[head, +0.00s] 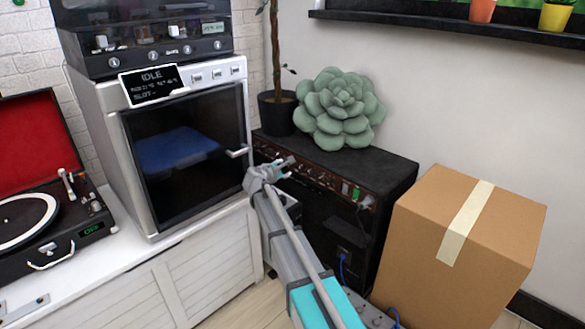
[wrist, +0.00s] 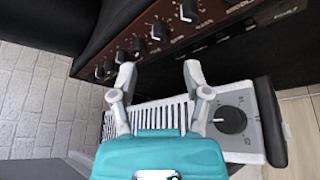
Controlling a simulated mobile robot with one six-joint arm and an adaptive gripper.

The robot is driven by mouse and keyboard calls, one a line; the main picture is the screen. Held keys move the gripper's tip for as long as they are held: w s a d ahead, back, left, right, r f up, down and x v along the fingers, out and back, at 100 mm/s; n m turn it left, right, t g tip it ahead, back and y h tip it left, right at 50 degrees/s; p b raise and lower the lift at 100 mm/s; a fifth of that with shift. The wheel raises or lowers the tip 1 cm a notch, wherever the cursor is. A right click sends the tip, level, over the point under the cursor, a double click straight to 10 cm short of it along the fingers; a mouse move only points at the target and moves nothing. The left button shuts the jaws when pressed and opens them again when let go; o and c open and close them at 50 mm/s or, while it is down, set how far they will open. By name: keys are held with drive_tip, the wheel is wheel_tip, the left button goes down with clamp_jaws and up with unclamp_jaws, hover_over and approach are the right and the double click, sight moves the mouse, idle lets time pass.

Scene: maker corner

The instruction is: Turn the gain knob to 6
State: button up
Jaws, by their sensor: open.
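The black amplifier (head: 395,170) has a brown control panel (head: 315,175) with a row of small knobs. In the wrist view several black knobs line the panel; one knob (wrist: 159,30) shows ahead of the gap between my fingers. Which one is the gain knob, and where its pointer stands, is too small to read. My gripper (wrist: 159,66) is open and empty, its fingertips just short of the panel and apart from the knobs. In the head view my gripper (head: 284,168) is in front of the panel's left-middle part and hides some knobs.
A white slatted unit with a large black dial (wrist: 230,120) lies below the panel in the wrist view. A cardboard box (head: 460,240) stands right of the amplifier. A white oven-like cabinet (head: 185,150) stands left.

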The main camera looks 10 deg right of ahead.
drive_tip(key=b+x, duration=0.1)
drive_tip(key=x, duration=0.6)
drive_tip(key=shift+b, duration=0.4)
drive_tip(key=shift+w+d, duration=0.1)
clamp_jaws()
